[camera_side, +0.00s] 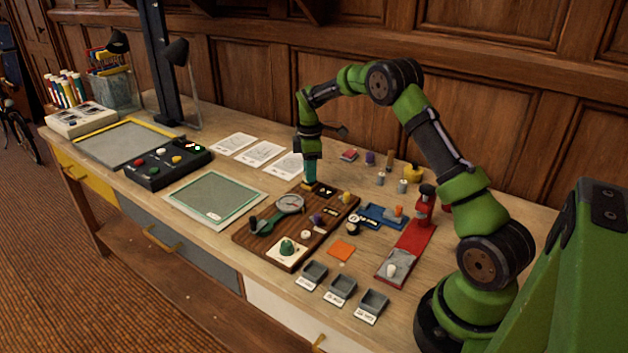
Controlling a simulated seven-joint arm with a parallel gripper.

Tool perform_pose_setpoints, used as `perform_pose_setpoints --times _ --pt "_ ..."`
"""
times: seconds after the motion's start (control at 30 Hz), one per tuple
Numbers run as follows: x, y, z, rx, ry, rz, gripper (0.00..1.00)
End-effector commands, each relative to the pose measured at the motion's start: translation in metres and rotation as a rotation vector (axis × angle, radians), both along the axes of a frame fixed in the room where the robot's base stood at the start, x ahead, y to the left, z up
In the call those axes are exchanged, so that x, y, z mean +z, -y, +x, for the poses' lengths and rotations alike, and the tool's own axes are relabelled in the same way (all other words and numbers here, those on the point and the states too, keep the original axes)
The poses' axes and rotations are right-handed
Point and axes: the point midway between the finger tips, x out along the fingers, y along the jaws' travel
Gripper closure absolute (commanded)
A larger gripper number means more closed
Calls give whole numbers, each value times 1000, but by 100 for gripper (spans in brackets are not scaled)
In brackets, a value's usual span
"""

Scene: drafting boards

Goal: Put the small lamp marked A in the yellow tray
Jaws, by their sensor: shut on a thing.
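My gripper (311,174) points down at the back left edge of the dark wooden board (262,250). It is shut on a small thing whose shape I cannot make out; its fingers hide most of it. I cannot tell whether it touches the board. No letter A is readable at this size, so I cannot pick out the lamp marked A. Small coloured domes sit on a black box (150,178) at the left. I see no clear yellow tray; a grey panel with a yellow far edge (122,124) lies at the back left.
The board bears a round dial (290,204) and a green knob (287,247). Grey trays (341,287) stand at the front, beside an orange square (341,250). A red strip (409,249) and blue tray (375,218) lie right. A green-framed panel (212,197) lies left.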

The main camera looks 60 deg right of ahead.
Motion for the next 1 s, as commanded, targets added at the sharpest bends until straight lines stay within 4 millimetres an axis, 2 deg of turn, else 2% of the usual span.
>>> perform_pose_setpoints --times 0.1,0.13,0.3,0.53,0.63,1.0 --pt "0 0 0 0 0 0 99" --pt "0 0 0 0 0 0 68" --pt "0 0 0 0 0 0 42" --pt "0 0 0 0 0 0 38" --pt "0 0 0 0 0 0 22" --pt "5 0 0 1 1 -1 22"
